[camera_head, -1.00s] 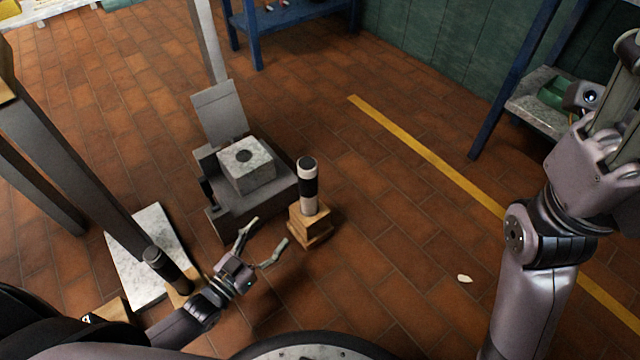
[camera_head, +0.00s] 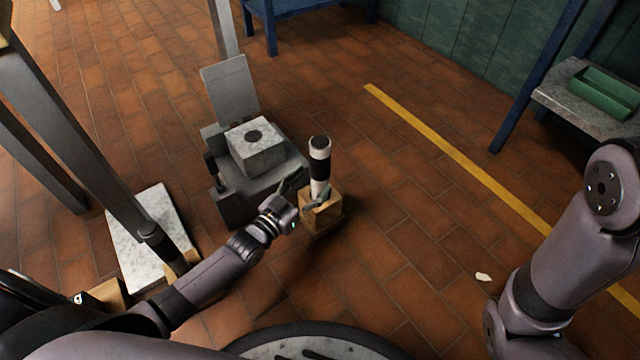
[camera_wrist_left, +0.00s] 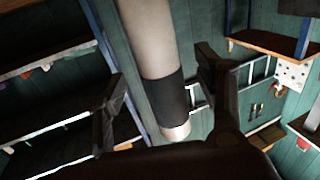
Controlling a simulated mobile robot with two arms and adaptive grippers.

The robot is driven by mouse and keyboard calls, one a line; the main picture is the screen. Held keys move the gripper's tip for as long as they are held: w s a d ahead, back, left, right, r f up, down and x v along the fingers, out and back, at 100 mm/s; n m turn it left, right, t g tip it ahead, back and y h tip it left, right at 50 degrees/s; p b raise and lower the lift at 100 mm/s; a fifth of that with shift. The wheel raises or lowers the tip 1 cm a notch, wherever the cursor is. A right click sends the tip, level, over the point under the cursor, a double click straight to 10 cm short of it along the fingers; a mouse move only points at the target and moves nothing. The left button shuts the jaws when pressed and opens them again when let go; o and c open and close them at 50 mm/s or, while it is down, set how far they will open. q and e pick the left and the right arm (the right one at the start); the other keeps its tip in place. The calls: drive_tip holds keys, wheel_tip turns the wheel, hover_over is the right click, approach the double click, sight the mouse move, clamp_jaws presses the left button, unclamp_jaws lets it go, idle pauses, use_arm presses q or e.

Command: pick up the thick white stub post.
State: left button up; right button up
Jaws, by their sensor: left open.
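The thick white stub post (camera_head: 319,171) stands upright in a wooden block (camera_head: 322,217) on the floor. It is white with a dark top and a black band. My left gripper (camera_head: 305,188) is open at the post, with one finger on its left and the other in front of its lower part. In the left wrist view the post (camera_wrist_left: 148,38) shows between the two spread fingers (camera_wrist_left: 162,90); I cannot tell whether either touches it. My right arm shows at the right, but its gripper is out of view.
A grey stand with a pale block (camera_head: 257,149) is close behind and left of the post. A pale slab (camera_head: 150,215) with a dark post (camera_head: 160,245) lies at left. A shelf with a green bin (camera_head: 606,92) is far right.

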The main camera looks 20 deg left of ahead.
sight(314, 181)
use_arm(q)
drive_tip(key=b+x, duration=0.2)
drive_tip(key=x, duration=0.1)
drive_tip(key=shift+w+d+f, duration=0.1)
drive_tip(key=shift+w+f, duration=0.05)
drive_tip(key=shift+f, duration=0.2)
drive_tip(key=shift+w+d+r+b, duration=0.1)
drive_tip(key=shift+w+d+b, duration=0.05)
drive_tip(key=shift+w+b, duration=0.15)
drive_tip(key=shift+c, duration=0.5)
drive_tip(key=shift+r, duration=0.15)
clamp_jaws()
